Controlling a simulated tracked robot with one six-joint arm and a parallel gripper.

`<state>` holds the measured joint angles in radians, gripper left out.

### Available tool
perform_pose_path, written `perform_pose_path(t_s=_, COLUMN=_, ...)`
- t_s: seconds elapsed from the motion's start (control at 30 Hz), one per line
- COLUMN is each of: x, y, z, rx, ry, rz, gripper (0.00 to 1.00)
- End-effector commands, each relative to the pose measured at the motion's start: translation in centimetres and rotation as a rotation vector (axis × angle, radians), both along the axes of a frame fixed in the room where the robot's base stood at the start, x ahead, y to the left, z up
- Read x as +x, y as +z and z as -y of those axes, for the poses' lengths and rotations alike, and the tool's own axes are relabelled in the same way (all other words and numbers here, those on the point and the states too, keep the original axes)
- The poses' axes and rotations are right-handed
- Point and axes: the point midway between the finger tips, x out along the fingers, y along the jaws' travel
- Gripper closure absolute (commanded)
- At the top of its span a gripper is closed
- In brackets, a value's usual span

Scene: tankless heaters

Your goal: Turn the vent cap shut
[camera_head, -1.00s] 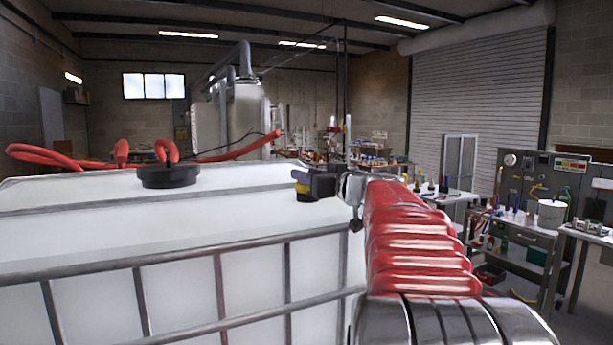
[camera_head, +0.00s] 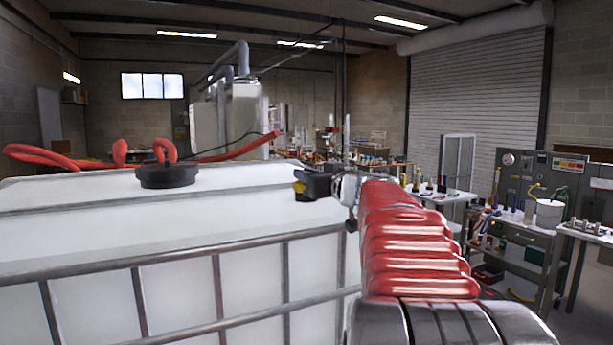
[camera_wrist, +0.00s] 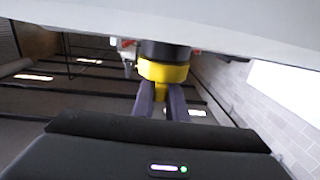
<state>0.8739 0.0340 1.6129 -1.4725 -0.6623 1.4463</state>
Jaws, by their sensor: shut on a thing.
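The vent cap (camera_wrist: 163,71) is yellow with a black part behind it, close to the white tank surface in the wrist view. A small yellow tab on it sits between the two fingers of my gripper (camera_wrist: 161,93), which are shut on it. In the head view the cap is a small yellow patch (camera_head: 299,187) at the dark tip of my gripper (camera_head: 304,185), just over the right part of the tank top. The gripper hides most of the cap there. I cannot tell how far it is turned.
The white tank (camera_head: 90,240) in a metal-bar cage (camera_head: 215,290) fills the lower left. A black lid (camera_head: 168,177) with a red hose loop (camera_head: 165,151) stands on its top. Workbenches (camera_head: 515,218) stand at right, beyond my arm.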

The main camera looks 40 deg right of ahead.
Motion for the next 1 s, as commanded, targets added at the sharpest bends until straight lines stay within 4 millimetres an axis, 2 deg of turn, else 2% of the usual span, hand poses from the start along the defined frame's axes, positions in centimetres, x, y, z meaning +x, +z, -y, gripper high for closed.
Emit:
perform_pose_path(t_s=0.23, x=0.01, y=0.13, z=-0.10, rx=0.000, ry=-0.078, rz=0.002, gripper=1.00)
perform_pose_path(t_s=0.6, x=-0.05, y=0.06, z=-0.01, rx=0.001, ry=-0.092, rz=0.000, gripper=1.00)
perform_pose_path(t_s=0.63, x=-0.05, y=0.06, z=-0.01, rx=0.001, ry=-0.092, rz=0.000, gripper=0.85)
perform_pose_path(t_s=0.87, x=-0.06, y=0.04, z=-0.01, rx=0.000, ry=-0.091, rz=0.000, gripper=0.69)
perform_pose_path(t_s=1.0, x=-0.06, y=0.03, z=-0.01, rx=0.000, ry=-0.091, rz=0.000, gripper=0.69)
